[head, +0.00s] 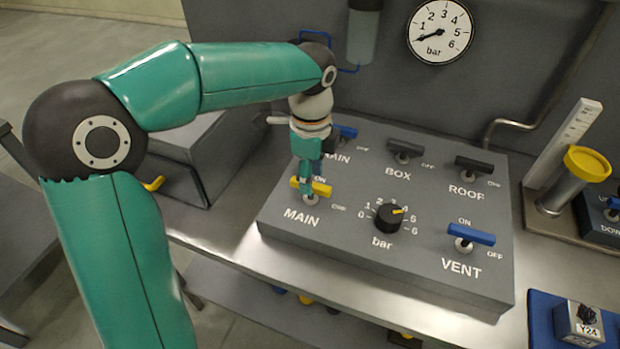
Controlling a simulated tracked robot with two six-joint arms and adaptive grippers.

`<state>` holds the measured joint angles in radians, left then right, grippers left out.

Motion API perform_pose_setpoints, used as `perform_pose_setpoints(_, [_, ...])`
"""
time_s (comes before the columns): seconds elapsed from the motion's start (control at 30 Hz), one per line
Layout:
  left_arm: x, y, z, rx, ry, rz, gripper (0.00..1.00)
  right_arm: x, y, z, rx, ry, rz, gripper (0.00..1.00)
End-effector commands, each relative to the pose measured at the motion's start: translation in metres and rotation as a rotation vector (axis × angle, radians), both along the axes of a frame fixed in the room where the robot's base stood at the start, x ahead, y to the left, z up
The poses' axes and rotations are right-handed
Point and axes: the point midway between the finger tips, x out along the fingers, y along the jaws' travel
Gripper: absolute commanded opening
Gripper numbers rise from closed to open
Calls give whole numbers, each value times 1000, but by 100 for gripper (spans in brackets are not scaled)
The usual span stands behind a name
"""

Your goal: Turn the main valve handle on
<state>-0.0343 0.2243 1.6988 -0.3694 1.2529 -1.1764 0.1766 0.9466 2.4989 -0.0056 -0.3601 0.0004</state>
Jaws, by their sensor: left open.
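The yellow main valve handle (321,188) is on the sloped grey panel, above the word MAIN. It lies crosswise, roughly left to right, with ON marked above it and OFF to its right. My left gripper (306,187) points down at this handle, its fingers open and overlapping the handle's middle in the head view. I cannot tell whether they touch it. The fingers hide part of the handle and its ON mark. My right gripper is out of view.
A blue handle (347,132) stands behind my left gripper, its label partly hidden. Dark BOX (405,148) and ROOF (472,166) handles, a black bar knob (388,217) and a blue VENT handle (471,234) share the panel. The wall gauge (440,31) reads low.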

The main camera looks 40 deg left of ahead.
Motion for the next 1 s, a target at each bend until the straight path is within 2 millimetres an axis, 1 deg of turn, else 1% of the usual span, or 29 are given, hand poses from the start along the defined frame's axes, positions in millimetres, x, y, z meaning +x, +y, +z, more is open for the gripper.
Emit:
perform_pose_setpoints(0.03, [0, 0, -6, 1, 2, 1, 44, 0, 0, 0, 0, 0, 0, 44])
perform_pose_setpoints(0.13, [0, 0, -13, 0, 1, 1, 44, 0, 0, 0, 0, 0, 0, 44])
perform_pose_setpoints(0.47, [0, 0, -16, 0, -1, 0, 44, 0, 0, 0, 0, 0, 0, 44])
perform_pose_setpoints(0.5, [0, 0, -16, 0, -1, 0, 40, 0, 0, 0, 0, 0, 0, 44])
perform_pose_setpoints(0.57, [0, 0, -16, 0, 0, 0, 30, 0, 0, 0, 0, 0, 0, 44])
perform_pose_setpoints(0.73, [0, 0, -16, 0, 0, 0, 2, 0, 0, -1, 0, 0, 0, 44])
perform_pose_setpoints(0.77, [0, 0, -16, -1, 0, 0, 0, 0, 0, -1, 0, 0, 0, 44])
perform_pose_setpoints(0.83, [0, 0, -16, -1, 0, -1, 0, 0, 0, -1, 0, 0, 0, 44])
perform_pose_setpoints(0.87, [0, 4, -16, 0, 0, 1, 0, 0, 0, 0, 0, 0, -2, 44])
perform_pose_setpoints(1.0, [1, 0, -15, 1, 0, 2, 0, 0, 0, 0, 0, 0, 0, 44])
